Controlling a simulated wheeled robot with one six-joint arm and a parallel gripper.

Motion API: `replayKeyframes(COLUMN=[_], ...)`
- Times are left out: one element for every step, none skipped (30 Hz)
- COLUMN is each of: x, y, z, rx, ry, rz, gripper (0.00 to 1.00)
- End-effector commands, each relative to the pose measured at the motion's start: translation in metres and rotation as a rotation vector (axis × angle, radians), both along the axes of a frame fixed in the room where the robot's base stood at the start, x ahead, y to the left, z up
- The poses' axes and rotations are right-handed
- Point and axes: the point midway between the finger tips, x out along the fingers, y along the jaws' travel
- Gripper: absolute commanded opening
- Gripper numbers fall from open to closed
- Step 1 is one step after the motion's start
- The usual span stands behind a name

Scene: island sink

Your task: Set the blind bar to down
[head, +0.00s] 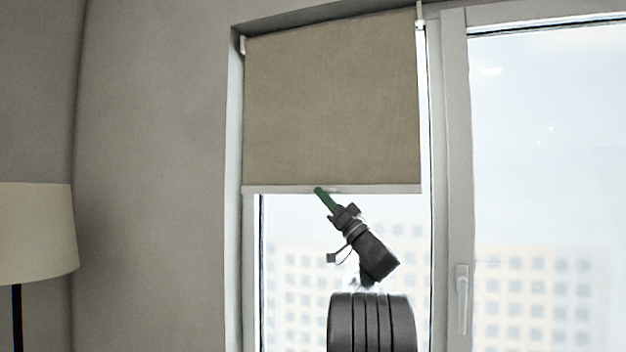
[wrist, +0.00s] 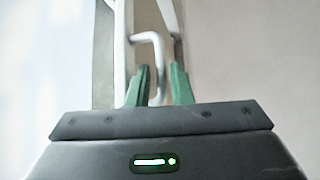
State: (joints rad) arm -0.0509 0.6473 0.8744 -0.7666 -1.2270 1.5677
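A beige roller blind (head: 332,100) hangs over the upper part of the left window pane. Its pale bottom bar (head: 385,189) is level, about halfway down the visible window. My gripper (head: 320,191) reaches up from below, with its green fingertips at the bar, a little left of the window's middle. In the wrist view, the two green fingers of my gripper (wrist: 160,70) stand apart. A white bent piece (wrist: 158,45) runs down between them, seemingly part of the bar. A gap shows beside the right finger, and I cannot tell whether either finger touches the piece.
A window handle (head: 462,298) sits on the frame to the right. A lamp with a cream shade (head: 35,232) stands at the far left. A plain wall (head: 150,180) lies between lamp and window. The pane below the bar is clear apart from my arm.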

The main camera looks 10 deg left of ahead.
Motion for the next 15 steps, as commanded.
replayKeyframes(x=[0.003,0.004,0.006,0.007,0.008,0.009,0.010,0.011,0.011,0.012,0.012,0.013,0.013,0.013,0.013], y=[0.007,0.010,0.015,0.018,0.020,0.022,0.024,0.026,0.027,0.028,0.029,0.030,0.030,0.030,0.030], z=[0.010,0.014,0.017,0.020,0.023,0.025,0.027,0.028,0.029,0.030,0.030,0.030,0.030,0.030,0.030], rx=[0.000,0.000,0.001,0.000,0.000,0.000,0.000,0.000,0.000,0.000,0.000,0.000,0.000,0.000,0.000], ry=[0.001,0.000,0.001,0.001,0.001,0.001,0.001,0.001,0.001,0.001,0.001,0.002,0.002,0.002,0.002], rz=[0.001,0.001,0.002,0.001,0.001,0.001,0.001,0.001,0.001,0.000,0.000,-0.001,-0.001,-0.001,-0.001], gripper=[0.20,0.20,0.20,0.20,0.20,0.20,0.20,0.20,0.20,0.20,0.20,0.20,0.20,0.20,0.20])
